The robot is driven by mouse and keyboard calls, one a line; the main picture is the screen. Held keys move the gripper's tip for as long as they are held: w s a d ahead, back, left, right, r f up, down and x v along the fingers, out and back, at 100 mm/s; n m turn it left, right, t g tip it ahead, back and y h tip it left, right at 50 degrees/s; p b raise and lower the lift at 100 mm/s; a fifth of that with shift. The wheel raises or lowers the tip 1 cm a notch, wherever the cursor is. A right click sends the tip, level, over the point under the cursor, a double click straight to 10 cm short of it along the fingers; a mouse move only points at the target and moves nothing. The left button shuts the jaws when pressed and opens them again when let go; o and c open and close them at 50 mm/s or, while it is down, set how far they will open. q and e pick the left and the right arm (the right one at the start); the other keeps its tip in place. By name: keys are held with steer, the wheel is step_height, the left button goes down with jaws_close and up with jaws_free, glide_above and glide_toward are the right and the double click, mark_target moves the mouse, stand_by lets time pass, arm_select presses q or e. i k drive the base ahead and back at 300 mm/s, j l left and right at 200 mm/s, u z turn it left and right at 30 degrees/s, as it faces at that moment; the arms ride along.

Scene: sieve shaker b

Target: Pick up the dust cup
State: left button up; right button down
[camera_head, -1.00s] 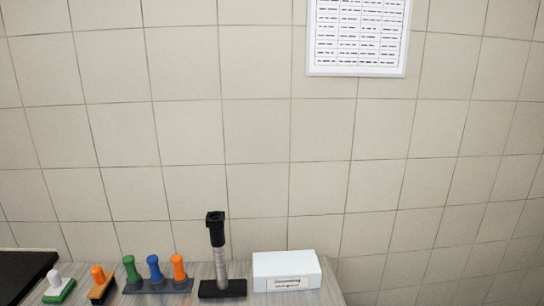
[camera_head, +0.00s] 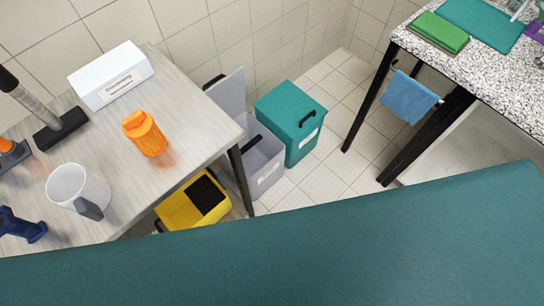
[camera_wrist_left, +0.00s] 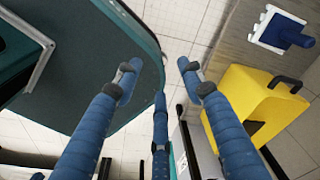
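A white cup (camera_head: 78,185) with a grey handle stands on the wood-look table at the left of the head view. An orange ribbed container (camera_head: 144,134) stands behind it to the right. I cannot tell for sure which of the two is the dust cup. My left gripper (camera_wrist_left: 158,68) shows in the left wrist view, its blue fingers spread and empty above the tiled floor, apart from the table. Neither gripper shows in the head view.
A white box (camera_head: 112,78), a black-based tool (camera_head: 60,128) and a dark blue item (camera_head: 20,225) are on the table. A yellow case (camera_head: 190,205), a grey bin (camera_head: 262,160) and a teal bin (camera_head: 292,122) stand on the floor. A speckled counter (camera_head: 478,72) is at right.

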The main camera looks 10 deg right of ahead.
mark_target(70, 186)
steer(key=u, duration=1.45)
steer(key=j, duration=0.1)
